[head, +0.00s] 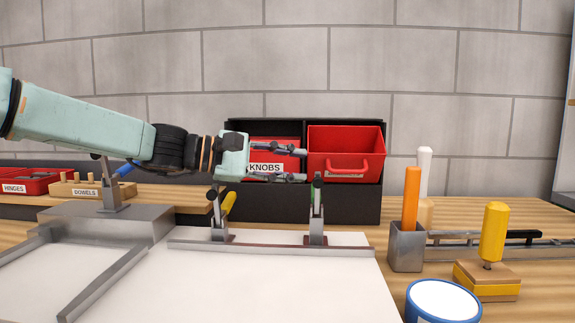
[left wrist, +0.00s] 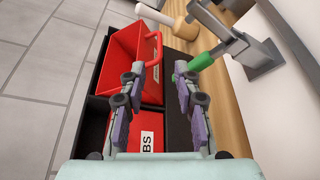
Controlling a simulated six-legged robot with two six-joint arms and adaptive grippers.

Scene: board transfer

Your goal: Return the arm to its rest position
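My left arm (head: 85,117) reaches in from the left in the head view. My left gripper (head: 303,164) is open and empty, its two fingers apart one above the other. It is in front of the black bin rack (head: 345,205), before the red bin labelled KNOBS (head: 270,145). In the left wrist view the fingers of the gripper (left wrist: 166,72) are spread, with nothing between them. The open red bin with a handle (head: 345,140) is just right of the fingertips; it also shows in the wrist view (left wrist: 125,50). My right gripper is not in view.
A white board (head: 270,285) lies in front, with upright clamps (head: 220,215) (head: 317,210) at its back edge; the right one has a green tip (left wrist: 200,62). A grey holder (head: 406,248), a yellow-handled block (head: 487,280) and a blue-rimmed can (head: 443,300) stand right.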

